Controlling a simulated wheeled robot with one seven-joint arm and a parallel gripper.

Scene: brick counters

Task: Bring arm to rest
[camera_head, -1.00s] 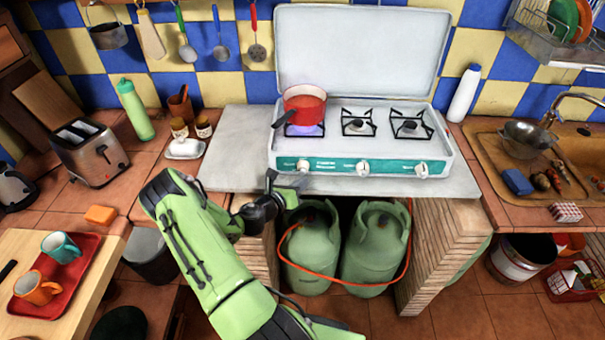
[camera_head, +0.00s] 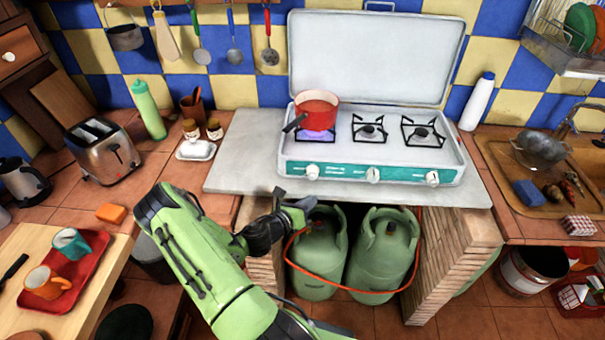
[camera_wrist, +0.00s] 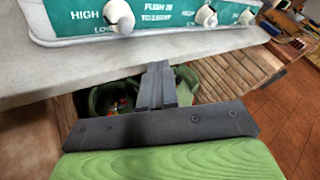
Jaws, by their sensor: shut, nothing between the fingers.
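My green arm (camera_head: 205,255) reaches up from the bottom of the head view. My gripper (camera_head: 306,203) is shut and empty, just in front of the grey slab (camera_head: 240,150) under the stove. In the wrist view, its closed fingers (camera_wrist: 157,85) point toward the slab's front edge, with the stove's knob panel (camera_wrist: 140,18) beyond. The fingers look close to the slab edge; I cannot tell the exact gap.
A red pot (camera_head: 317,112) sits on the lit left burner of the stove (camera_head: 375,150). Green gas cylinders (camera_head: 383,250) with an orange hose stand below the slab, between brick supports (camera_head: 455,260). A red tray (camera_head: 70,290) with two mugs lies at the left.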

